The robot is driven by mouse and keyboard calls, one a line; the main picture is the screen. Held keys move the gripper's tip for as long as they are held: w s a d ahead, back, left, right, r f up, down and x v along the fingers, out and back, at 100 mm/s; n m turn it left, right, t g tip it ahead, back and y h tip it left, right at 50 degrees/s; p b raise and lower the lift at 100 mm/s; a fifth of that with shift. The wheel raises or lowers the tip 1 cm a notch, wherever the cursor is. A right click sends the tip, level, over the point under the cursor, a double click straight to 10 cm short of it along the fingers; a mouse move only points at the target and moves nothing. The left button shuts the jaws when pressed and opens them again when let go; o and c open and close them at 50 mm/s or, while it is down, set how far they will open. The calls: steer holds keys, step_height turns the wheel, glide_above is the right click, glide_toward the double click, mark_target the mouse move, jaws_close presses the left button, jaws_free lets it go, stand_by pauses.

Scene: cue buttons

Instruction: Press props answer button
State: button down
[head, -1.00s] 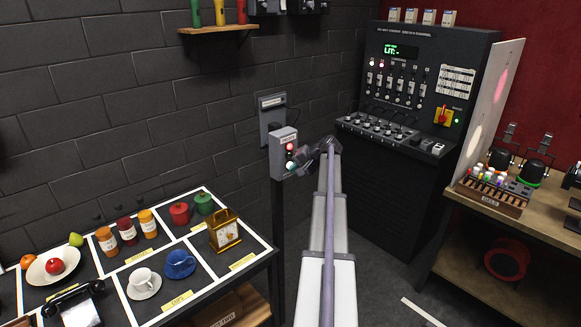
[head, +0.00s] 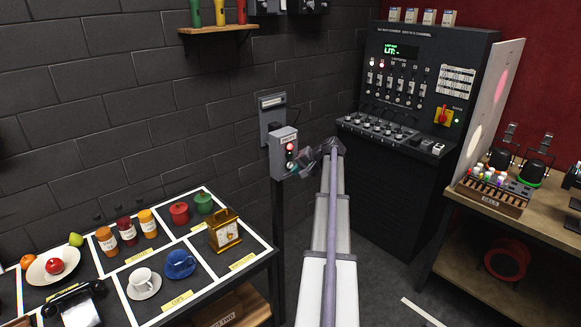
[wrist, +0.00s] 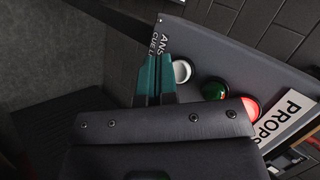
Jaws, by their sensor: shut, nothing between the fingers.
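A grey button box (head: 284,152) stands on a dark post against the wall. In the wrist view its panel (wrist: 225,45) carries a white button (wrist: 182,71), a green button (wrist: 214,89) and a red one (wrist: 249,107) in a row. A "PROPS" label (wrist: 285,120) is beyond the red button; a partly hidden label starting "ANS" (wrist: 163,40) is by the white button. The red one is lit in the head view (head: 290,146). My gripper (wrist: 158,60) is shut and empty, its teal fingertips beside the white button, over the label's edge. Contact cannot be told.
A dimmer console (head: 415,90) stands behind, to the right of the box. A props table (head: 200,262) with cups, jars and a clock is at lower left.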

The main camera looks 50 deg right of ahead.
steer(key=s, duration=0.5)
steer(key=shift+a, duration=0.35)
stand_by(0.5)
steer(key=s+a+f+n+g+b, duration=0.2)
steer(key=a+f+n+g, duration=0.1)
steer(key=a, duration=1.7)
steer(key=s+a+f+n+g+h+b, duration=0.1)
steer(key=a+f+n, duration=0.4)
steer(key=a, duration=1.5)
steer(key=s+a+f+n+g+h+b, duration=0.1)
steer(key=s+a+f+n+g+b, duration=0.2)
steer(key=a, duration=1.8)
step_height(320, 180, down, 3)
steer(key=n+g+b, duration=0.1)
steer(key=g+b, duration=0.1)
steer(key=shift+s+n+g, duration=0.15)
steer(key=shift+n+g, duration=0.15)
steer(key=shift+n, duration=0.1)
